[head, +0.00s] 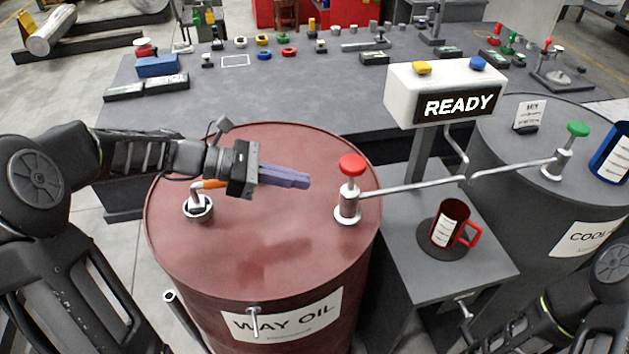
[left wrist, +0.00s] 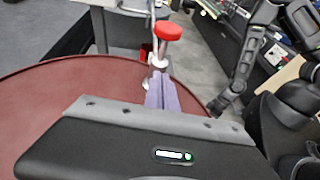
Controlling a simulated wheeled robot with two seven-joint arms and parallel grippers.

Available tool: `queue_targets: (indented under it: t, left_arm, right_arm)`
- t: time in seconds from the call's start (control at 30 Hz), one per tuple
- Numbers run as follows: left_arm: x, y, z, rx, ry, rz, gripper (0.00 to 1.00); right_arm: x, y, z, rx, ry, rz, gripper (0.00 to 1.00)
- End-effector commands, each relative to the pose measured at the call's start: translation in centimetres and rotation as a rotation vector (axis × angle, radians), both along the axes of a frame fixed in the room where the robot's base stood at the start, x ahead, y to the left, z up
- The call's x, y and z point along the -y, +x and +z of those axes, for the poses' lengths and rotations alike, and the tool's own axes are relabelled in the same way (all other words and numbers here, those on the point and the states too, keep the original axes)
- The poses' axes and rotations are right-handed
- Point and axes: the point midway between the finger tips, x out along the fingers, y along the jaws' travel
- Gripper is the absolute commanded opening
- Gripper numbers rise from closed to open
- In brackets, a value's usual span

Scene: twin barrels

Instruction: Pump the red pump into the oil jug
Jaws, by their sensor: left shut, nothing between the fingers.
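The red pump (head: 351,180) stands upright on the right side of the red WAY OIL barrel (head: 260,250), with its spout running right. It also shows in the left wrist view (left wrist: 167,35), beyond my fingers. The red oil jug (head: 450,224) stands on a dark round pad (head: 425,240) on the grey stand, near the spout end. My left gripper (head: 308,181) is shut and empty above the barrel, left of the red pump and apart from it. My right arm shows at the lower right, but its gripper is not in view.
A white READY box (head: 440,92) with yellow and blue buttons stands on a post behind the jug. A green-topped pump (head: 577,130) stands on the grey barrel (head: 500,150) at the right. A small fitting with an orange part (head: 198,205) sits on the red barrel below my left wrist.

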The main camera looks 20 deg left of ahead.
Motion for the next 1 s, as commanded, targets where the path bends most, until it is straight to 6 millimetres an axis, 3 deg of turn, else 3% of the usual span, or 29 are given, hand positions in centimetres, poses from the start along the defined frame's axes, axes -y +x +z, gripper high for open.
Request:
queue_targets:
  t: [0.1,0.3,1.0]
  left_arm:
    - [-2.3,-0.9,0.8,0.001,0.002,0.002,0.0]
    - [-4.5,-1.9,1.9,0.0,0.0,0.001,0.0]
    - [-5.1,-2.2,2.1,-0.002,0.0,-0.001,0.0]
  right_arm:
    - [0.0,0.0,-0.3,0.001,0.0,-0.001,0.0]
    - [0.0,0.0,-0.5,0.001,0.0,-0.001,0.0]
    - [0.0,0.0,-0.5,0.001,0.0,-0.001,0.0]
